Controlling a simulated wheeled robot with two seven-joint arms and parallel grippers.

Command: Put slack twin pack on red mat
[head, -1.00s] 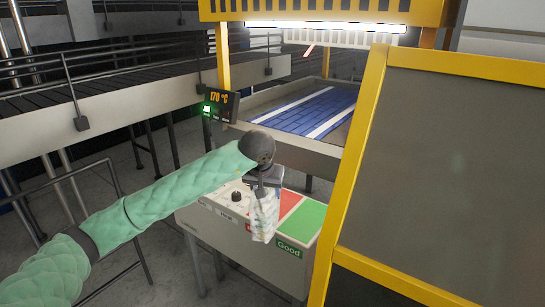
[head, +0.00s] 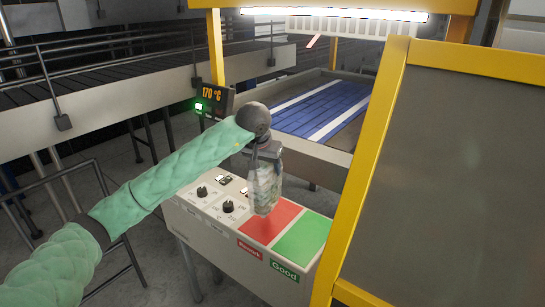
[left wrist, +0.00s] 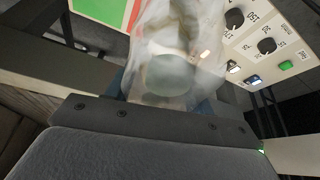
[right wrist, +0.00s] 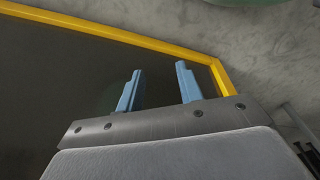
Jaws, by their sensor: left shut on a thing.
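My left gripper (head: 266,155) is shut on the slack twin pack (head: 264,188), a clear, wrinkled plastic pack hanging down from the fingers. In the head view the pack hangs in front of the control box, its lower end over the left edge of the red mat (head: 270,221). I cannot tell whether it touches the mat. In the left wrist view the pack (left wrist: 172,60) is blurred and see-through, with a round pale shape in it; the red mat shows at the top (left wrist: 134,12). My right gripper (right wrist: 158,88) is open and empty, its two blue fingers apart.
The green Good mat (head: 302,238) lies right of the red one. Knobs (head: 228,206) and switches fill the box top at left. A yellow-framed dark panel (head: 440,170) stands close on the right.

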